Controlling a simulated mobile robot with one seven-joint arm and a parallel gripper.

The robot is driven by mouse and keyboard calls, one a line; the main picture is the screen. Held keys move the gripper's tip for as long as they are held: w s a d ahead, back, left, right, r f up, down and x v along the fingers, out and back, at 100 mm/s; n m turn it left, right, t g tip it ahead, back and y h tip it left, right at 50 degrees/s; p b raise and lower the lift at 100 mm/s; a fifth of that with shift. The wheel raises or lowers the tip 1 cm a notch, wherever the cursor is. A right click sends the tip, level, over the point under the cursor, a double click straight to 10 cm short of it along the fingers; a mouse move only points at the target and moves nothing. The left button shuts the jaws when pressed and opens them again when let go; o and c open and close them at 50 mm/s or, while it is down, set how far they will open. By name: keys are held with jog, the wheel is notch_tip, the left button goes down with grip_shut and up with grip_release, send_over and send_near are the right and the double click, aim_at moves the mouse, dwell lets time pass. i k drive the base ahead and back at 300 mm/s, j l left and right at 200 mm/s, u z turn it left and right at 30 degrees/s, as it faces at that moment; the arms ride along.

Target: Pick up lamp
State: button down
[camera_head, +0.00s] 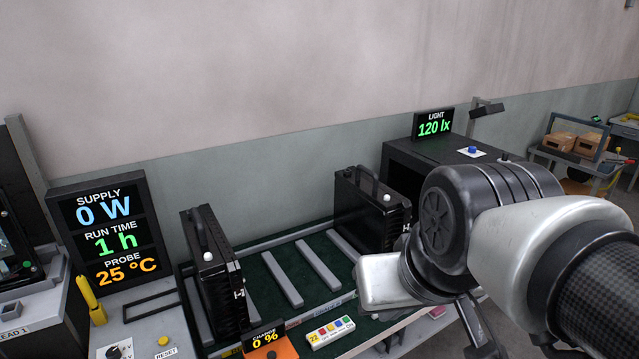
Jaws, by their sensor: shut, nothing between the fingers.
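Two black finned floodlight housings stand upright on the dark green rack; I cannot tell which one is the lamp. The left housing (213,275) has a pale knob on top and a label starting with "H". The right housing (368,212) has a white knob on top, and my arm hides part of its lower right side. My gripper (484,338) points down at the lower right, to the right of the rack and apart from both housings. It is shut and empty, and partly hidden by my wrist.
Pale divider bars (318,265) cross the free rack middle. A display panel (110,235) stands left. An orange charge meter (268,343) and a strip of coloured buttons (330,332) sit in front. A black box (400,160) with a light display (434,124) stands behind my arm.

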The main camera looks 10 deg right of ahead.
aim_at(369, 214)
jog(key=l+z, duration=0.2)
jog(key=l, duration=0.15)
jog(key=l+u, duration=0.2)
jog(key=u, duration=0.5)
jog(key=i+l+u, duration=0.1)
jog(key=l+u, duration=0.2)
jog(key=l, duration=0.25)
jog(key=l+u, duration=0.25)
jog(key=l, duration=0.3)
jog(key=i+l, duration=0.15)
jog(key=l, duration=0.2)
jog(key=i+l, duration=0.15)
jog(key=l, duration=0.15)
jog(key=i+l+u, duration=0.1)
jog(key=l, duration=0.25)
jog(key=i+l, duration=0.15)
jog(key=l, duration=0.15)
